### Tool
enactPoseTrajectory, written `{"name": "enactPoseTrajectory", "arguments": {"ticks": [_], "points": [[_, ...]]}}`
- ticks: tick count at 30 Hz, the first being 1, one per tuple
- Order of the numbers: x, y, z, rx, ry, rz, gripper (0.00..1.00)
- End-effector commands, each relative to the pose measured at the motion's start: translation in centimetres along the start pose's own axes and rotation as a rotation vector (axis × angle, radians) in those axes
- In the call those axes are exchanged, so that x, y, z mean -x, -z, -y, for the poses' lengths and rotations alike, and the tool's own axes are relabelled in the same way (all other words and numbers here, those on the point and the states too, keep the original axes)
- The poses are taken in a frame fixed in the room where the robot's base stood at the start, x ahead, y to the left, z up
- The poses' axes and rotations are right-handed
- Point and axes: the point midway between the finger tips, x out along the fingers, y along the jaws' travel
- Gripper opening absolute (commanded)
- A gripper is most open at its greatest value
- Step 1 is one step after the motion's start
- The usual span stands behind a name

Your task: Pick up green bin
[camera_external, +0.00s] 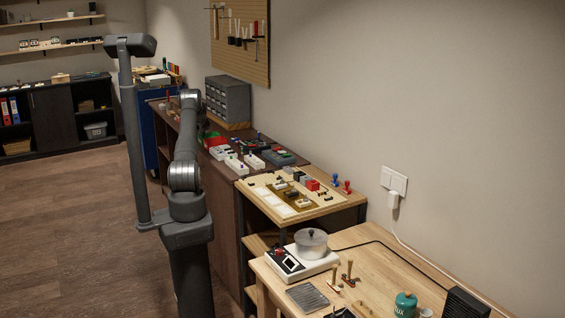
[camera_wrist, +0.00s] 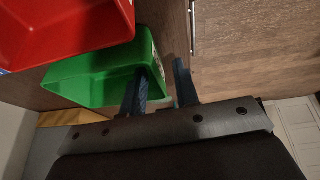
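The green bin (camera_wrist: 95,78) is in the upper left of the wrist view, beside and partly behind a red bin. I cannot tell whether the left finger touches the wall. In the external view my gripper is hidden behind my arm.
The red bin (camera_wrist: 60,30) is close beside the green one. A metal handle (camera_wrist: 192,25) is on the wooden front at right.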

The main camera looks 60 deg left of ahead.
Motion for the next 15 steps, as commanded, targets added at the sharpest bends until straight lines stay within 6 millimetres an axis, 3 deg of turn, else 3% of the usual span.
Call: {"name": "enactPoseTrajectory", "arguments": {"ticks": [10,15], "points": [[-0.91,0.02,-0.02,0.000,-0.001,-0.001,0.28],[-0.90,0.02,-0.03,0.000,-0.001,-0.001,0.00]]}}
